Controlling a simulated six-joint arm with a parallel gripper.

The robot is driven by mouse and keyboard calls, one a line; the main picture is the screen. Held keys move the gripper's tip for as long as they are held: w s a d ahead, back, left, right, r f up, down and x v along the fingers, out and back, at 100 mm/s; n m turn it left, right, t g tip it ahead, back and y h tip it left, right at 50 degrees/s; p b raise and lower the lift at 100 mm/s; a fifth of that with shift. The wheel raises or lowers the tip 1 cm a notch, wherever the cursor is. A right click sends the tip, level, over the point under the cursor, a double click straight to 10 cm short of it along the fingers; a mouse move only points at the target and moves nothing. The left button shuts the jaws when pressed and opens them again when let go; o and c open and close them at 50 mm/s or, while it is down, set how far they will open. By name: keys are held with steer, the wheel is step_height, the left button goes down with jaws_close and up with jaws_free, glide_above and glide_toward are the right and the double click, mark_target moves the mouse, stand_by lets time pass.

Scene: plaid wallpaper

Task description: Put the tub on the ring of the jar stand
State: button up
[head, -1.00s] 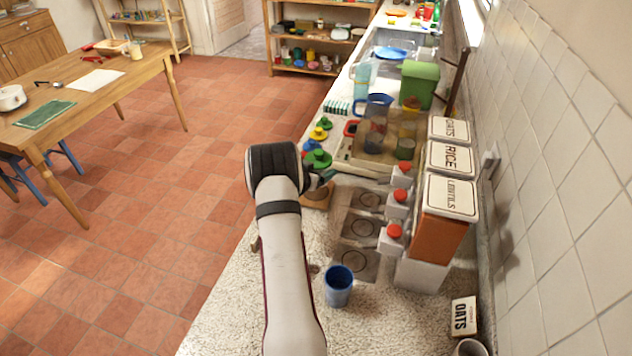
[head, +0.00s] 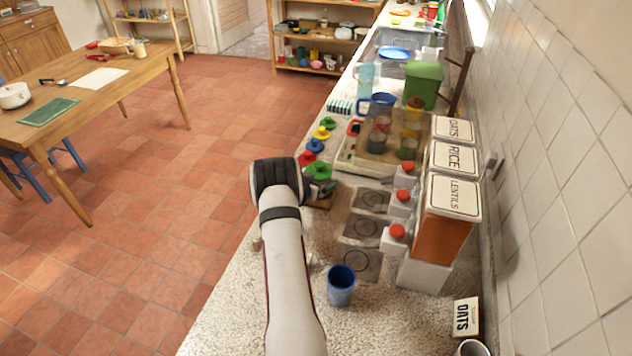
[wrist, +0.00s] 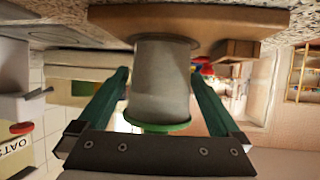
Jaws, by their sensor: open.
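The tub (wrist: 162,80) is a grey cylinder with a green lid, shown upside down in the wrist view. It stands upright on a wooden board, the likely jar stand (wrist: 255,22), with a darker round patch at its base; I cannot tell whether it is exactly centred on the ring. My gripper (wrist: 165,85) is open, one green finger on each side of the tub, with gaps visible. In the head view the tub's green lid (head: 318,171) shows just beyond my gripper (head: 326,188); its body and most of the board (head: 322,203) are hidden.
Red, blue and yellow lids (head: 321,132) line the counter beyond. Grey ringed panels (head: 360,230) with red-topped white blocks (head: 397,236) stand to the right, beside labelled canisters (head: 454,196). A blue cup (head: 341,286) stands nearer. The counter's left edge is close to my arm.

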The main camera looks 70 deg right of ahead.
steer(key=v, duration=1.2)
steer(key=w+a+r+n+t+y, duration=0.2)
steer(key=w+a+r+t, duration=0.1)
steer(key=w+a, duration=0.35)
steer(key=w+a+r+n+t+y, duration=0.1)
steer(key=w+a+r+t, duration=0.2)
steer(key=w+a, duration=0.35)
steer(key=w+a+r+n+t+y, duration=0.1)
steer(key=w+a+r+n+y, duration=0.2)
steer(key=a, duration=0.7)
steer(key=w+a+r+n+t+y, duration=0.2)
steer(key=w+a+y, duration=0.15)
steer(key=a, duration=0.65)
steer(key=s+a+r+n+g+y, duration=0.2)
steer(key=s+a+n+g+y, duration=0.25)
steer(key=s+a, duration=1.05)
steer(key=s+a+n+g, duration=0.1)
steer(key=s+a+g, duration=0.2)
steer(key=s, duration=0.8)
steer(key=shift+s+a+r, duration=0.25)
steer(key=shift+a+r, duration=0.15)
steer(key=shift+a, duration=0.8)
steer(key=shift+n, duration=0.25)
